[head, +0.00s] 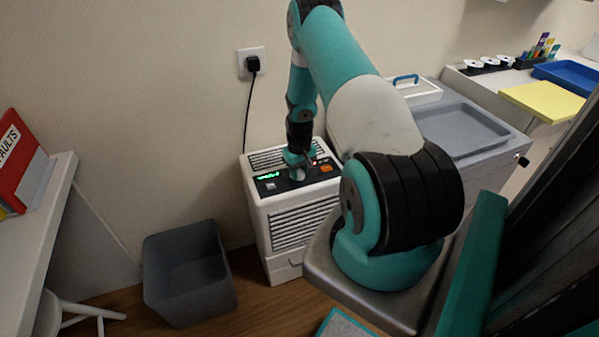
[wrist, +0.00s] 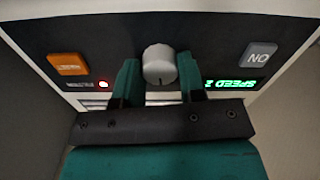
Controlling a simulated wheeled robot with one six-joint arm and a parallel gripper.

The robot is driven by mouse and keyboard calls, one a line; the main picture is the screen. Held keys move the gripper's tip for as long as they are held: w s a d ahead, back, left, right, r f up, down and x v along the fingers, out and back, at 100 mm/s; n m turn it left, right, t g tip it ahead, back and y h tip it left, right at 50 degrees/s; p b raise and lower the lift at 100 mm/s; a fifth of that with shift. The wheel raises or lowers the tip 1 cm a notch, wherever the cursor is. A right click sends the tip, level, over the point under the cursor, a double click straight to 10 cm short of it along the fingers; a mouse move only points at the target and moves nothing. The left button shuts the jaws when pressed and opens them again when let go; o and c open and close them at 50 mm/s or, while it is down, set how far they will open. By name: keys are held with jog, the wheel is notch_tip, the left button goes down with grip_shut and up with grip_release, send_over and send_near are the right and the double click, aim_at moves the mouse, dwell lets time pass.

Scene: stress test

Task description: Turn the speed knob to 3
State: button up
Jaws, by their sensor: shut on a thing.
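The speed knob (wrist: 158,62) is a round light grey dial on the black panel of a white floor appliance (head: 283,222). In the wrist view it sits between the two teal fingers of my gripper (wrist: 158,78), which is shut on it. In the head view my gripper (head: 296,161) reaches down onto the appliance's top panel, largely covering the knob. A green display (wrist: 236,84) beside the knob shows SPEED upside down in the wrist view; its digit is too unclear to read. A white mark shows at the knob's far edge.
The panel also carries an orange button (wrist: 68,64), a lit red light (wrist: 103,84) and a grey ON button (wrist: 261,54). A grey bin (head: 188,273) stands left of the appliance. A black plug (head: 253,64) and cord are on the wall behind.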

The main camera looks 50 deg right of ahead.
aim_at(300, 172)
jog(key=m+b, duration=0.1)
jog(key=m, duration=0.5)
jog(key=shift+d, duration=0.1)
jog(key=m, duration=0.6)
jog(key=shift+r, duration=0.1)
jog(key=shift+m, duration=0.3)
jog(key=o, duration=0.9)
notch_tip(300, 172, up, 17)
jog(key=shift+r, duration=0.2)
dwell(0.4)
